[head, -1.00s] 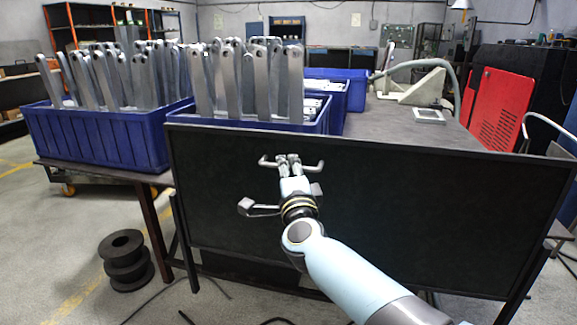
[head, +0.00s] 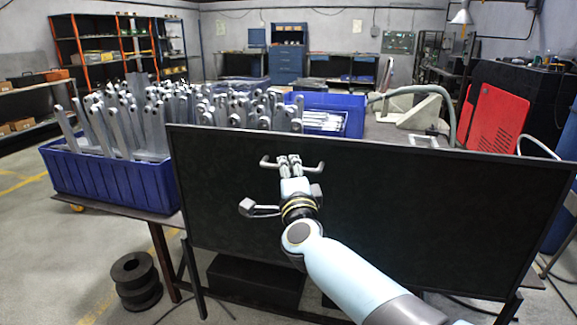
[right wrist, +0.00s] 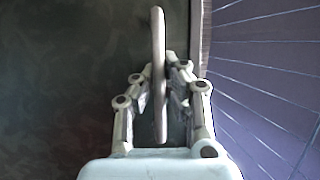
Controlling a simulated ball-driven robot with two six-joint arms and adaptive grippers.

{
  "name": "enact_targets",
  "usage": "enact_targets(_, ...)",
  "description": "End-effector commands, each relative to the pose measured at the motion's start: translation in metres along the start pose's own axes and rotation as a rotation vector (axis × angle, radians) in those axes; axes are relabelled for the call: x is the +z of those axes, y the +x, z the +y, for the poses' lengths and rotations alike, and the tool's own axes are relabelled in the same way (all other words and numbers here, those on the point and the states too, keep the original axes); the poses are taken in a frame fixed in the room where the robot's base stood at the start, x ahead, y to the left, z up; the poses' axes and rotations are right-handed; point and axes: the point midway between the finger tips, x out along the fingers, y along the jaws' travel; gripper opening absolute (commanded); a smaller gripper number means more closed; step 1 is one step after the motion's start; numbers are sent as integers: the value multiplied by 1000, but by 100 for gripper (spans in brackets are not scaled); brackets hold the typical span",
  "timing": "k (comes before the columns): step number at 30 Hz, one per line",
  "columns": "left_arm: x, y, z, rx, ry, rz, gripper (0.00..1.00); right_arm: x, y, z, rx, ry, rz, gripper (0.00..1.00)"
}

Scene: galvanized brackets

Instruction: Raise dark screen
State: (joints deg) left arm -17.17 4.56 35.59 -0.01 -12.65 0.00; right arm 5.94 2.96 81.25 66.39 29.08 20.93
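The dark screen (head: 430,215) is a wide black panel with a thin frame, standing upright in front of the table and across most of the head view. A small metal handle (head: 265,163) sticks out near its upper left part. My right gripper (head: 289,160) is at this handle. In the right wrist view the handle's bar (right wrist: 158,45) runs between the two fingers (right wrist: 162,75), which are closed in on it; the dark screen (right wrist: 60,80) fills the left side. My left gripper is not in view.
Behind the screen is a table with a blue crate (head: 110,185) of galvanized brackets on its left; more brackets show above the screen's top edge. Another blue crate (head: 350,103) stands further back. A black spool (head: 137,280) is on the floor at left.

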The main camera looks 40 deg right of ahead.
Motion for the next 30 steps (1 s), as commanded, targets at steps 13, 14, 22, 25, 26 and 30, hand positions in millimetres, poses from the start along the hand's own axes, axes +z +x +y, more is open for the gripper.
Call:
enact_targets(13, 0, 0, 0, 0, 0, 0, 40, 0, 1, -2, -5, -1, 2, 32)
enact_targets(14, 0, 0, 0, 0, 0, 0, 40, 0, 1, -2, -5, -1, 1, 34)
enact_targets(22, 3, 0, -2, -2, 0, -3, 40, 0, -1, -2, -3, 0, 1, 34)
enact_targets(25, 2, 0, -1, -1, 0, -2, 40, 0, -10, 0, -2, 1, 0, 34)
enact_targets(26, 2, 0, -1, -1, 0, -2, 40, 0, -15, 0, -1, 1, 0, 34)
enact_targets(30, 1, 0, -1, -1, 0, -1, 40, 0, -44, 0, 1, 2, 1, 34)
